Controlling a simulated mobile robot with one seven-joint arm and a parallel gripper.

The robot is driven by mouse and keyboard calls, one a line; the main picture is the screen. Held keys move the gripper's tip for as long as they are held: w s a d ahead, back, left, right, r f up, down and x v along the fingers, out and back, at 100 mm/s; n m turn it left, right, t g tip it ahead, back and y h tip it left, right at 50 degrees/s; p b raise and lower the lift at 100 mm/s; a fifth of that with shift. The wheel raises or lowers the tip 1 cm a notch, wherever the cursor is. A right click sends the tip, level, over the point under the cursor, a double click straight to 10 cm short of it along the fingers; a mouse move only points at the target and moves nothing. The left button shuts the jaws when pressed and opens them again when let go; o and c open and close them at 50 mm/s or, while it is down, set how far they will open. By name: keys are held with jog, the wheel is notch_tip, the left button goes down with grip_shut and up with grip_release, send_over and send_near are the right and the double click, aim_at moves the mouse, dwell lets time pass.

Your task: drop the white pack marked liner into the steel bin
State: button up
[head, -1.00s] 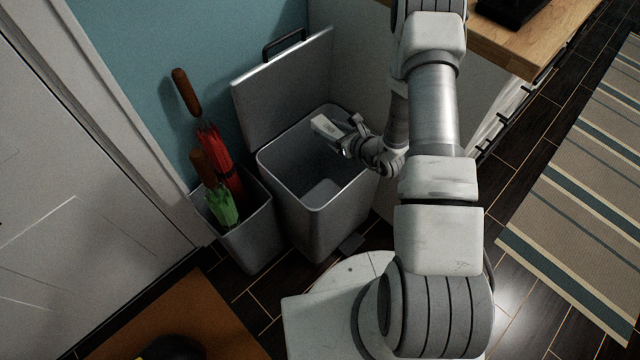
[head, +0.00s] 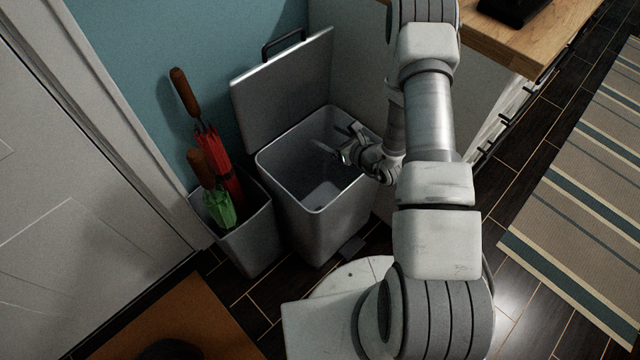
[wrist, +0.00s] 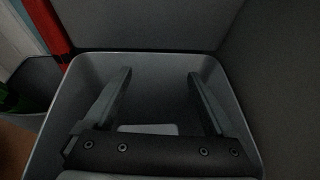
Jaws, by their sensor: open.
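The steel bin (head: 318,210) stands with its lid (head: 285,90) raised against the wall. My gripper (head: 338,140) is over the bin's opening near its right side, with the fingers apart and nothing between them. In the wrist view my gripper (wrist: 159,75) shows two spread fingers inside the outline of the bin's rim (wrist: 140,54). A pale flat patch (wrist: 148,129) shows low in the bin beyond the gripper body; I cannot tell whether it is the white pack or the bin's floor. No liner marking is readable, and the pack is not clearly seen anywhere.
A grey umbrella stand (head: 247,238) with a red umbrella (head: 222,165) and a green one (head: 220,207) stands left of the bin. A cabinet with a wooden top (head: 520,45) is at the right. A striped rug (head: 585,200) lies further right.

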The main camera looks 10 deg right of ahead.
jog(key=p+v, duration=0.3)
jog(key=v, duration=1.4)
jog(key=shift+r+p, duration=0.15)
jog(key=shift+p, duration=0.15)
jog(key=shift+s+d, duration=0.1)
jog(key=s+a+r+n+g+y, duration=0.25)
jog(key=a+r+n+g, duration=0.25)
jog(key=a+r+n, duration=0.4)
jog(key=s+a+r+n+g+y, duration=0.2)
jog(key=a+r+n+g+y, duration=0.3)
jog(key=r, duration=0.6)
jog(key=s+r+n+g+h, duration=0.1)
jog(key=s+r+n+h, duration=0.7)
jog(key=n, duration=0.4)
jog(key=s+d+r+n+t+h, duration=0.1)
jog(key=d+r+n+t+h, duration=0.3)
jog(key=d+r+h, duration=0.1)
jog(key=shift+s+d+r, duration=0.3)
jog(key=shift+s+d, duration=0.05)
jog(key=shift+d, duration=0.05)
jog(key=shift+t+h, duration=0.3)
jog(key=shift+h, duration=0.15)
jog(key=r+p, duration=1.8)
jog(key=r, duration=0.1)
jog(key=shift+d, duration=0.3)
jog(key=shift+c, duration=0.2)
